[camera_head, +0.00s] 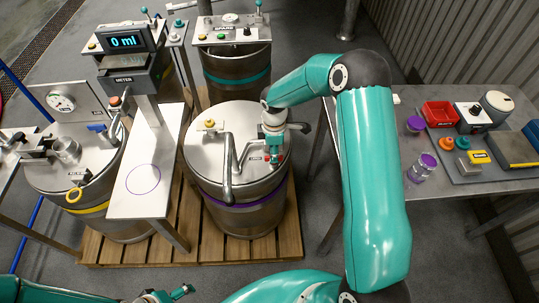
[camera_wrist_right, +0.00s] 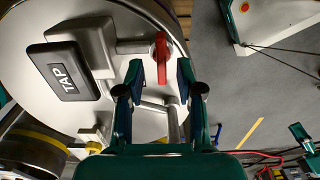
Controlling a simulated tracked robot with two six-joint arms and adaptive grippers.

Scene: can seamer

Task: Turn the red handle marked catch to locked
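The red handle (camera_wrist_right: 162,57) shows in the right wrist view, mounted on the grey lid (camera_wrist_right: 120,20) near a black block marked TAP (camera_wrist_right: 65,75). My right gripper (camera_wrist_right: 158,72) is open, with one finger on each side of the handle's lower end; I cannot tell whether either touches it. In the head view my right gripper (camera_head: 273,150) points down at the right side of the purple-banded drum's lid (camera_head: 215,155), with a bit of red at its tips. No mark for catch or locked is readable. My left gripper (camera_head: 168,295) is low at the bottom edge, away from the drum.
A bent grey pipe (camera_head: 228,170) rises from the lid beside my right gripper. The meter stand (camera_head: 135,75) and its narrow plate (camera_head: 145,195) are to the left. A side table (camera_head: 440,195) with a red bin (camera_head: 440,113) and jars is to the right.

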